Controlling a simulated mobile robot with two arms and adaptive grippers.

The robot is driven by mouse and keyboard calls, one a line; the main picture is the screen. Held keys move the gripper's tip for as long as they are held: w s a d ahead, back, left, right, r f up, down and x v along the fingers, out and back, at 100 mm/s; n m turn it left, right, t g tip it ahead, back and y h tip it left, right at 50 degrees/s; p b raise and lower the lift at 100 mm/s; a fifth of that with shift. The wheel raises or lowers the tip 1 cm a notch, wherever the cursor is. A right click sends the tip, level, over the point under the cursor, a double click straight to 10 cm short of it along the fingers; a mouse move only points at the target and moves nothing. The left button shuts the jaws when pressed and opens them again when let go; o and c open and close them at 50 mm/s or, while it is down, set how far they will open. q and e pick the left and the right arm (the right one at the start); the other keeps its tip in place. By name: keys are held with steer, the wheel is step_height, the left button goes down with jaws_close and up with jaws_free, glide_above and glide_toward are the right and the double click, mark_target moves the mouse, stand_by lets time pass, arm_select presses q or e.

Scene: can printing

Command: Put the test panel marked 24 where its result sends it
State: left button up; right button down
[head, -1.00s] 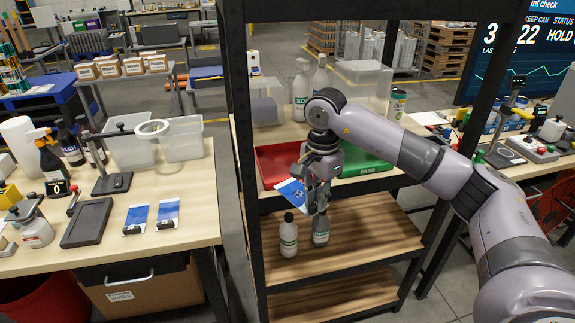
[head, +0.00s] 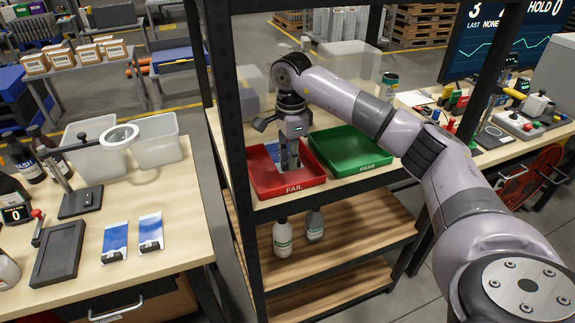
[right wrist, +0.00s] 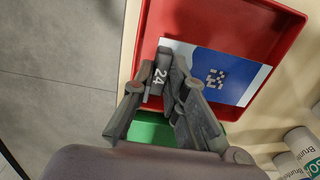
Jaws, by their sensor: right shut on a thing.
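My right gripper (head: 290,166) is over the red FAIL tray (head: 262,186) on the shelf, pointing down. It is shut on the dark clip of the test panel (head: 271,151). In the right wrist view the clip reads 24 (right wrist: 160,76), and the blue and white panel (right wrist: 228,78) with a square code shows against the red tray floor (right wrist: 205,22). The panel is inside the tray's outline; I cannot tell whether it touches the floor. The green PASS tray (head: 362,166) beside it looks empty. My left gripper is not in view.
Two other blue and white panels (head: 115,238) (head: 150,228) with dark clips lie on the left table, near a dark plate (head: 59,253) and a ring magnifier (head: 120,137). A dark shelf post (head: 231,110) stands left of the trays. Bottles (head: 282,238) stand on the shelf below.

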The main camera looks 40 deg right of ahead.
mark_target(289, 171)
steer(key=shift+f, duration=0.4)
steer(key=shift+w+f, duration=0.15)
steer(key=shift+f, duration=0.2)
step_height(289, 171, down, 3)
steer(key=shift+w+f+p, duration=0.1)
steer(key=shift+f+p, duration=0.05)
steer(key=shift+p, duration=0.5)
steer(key=c, duration=1.6)
jaws_free()
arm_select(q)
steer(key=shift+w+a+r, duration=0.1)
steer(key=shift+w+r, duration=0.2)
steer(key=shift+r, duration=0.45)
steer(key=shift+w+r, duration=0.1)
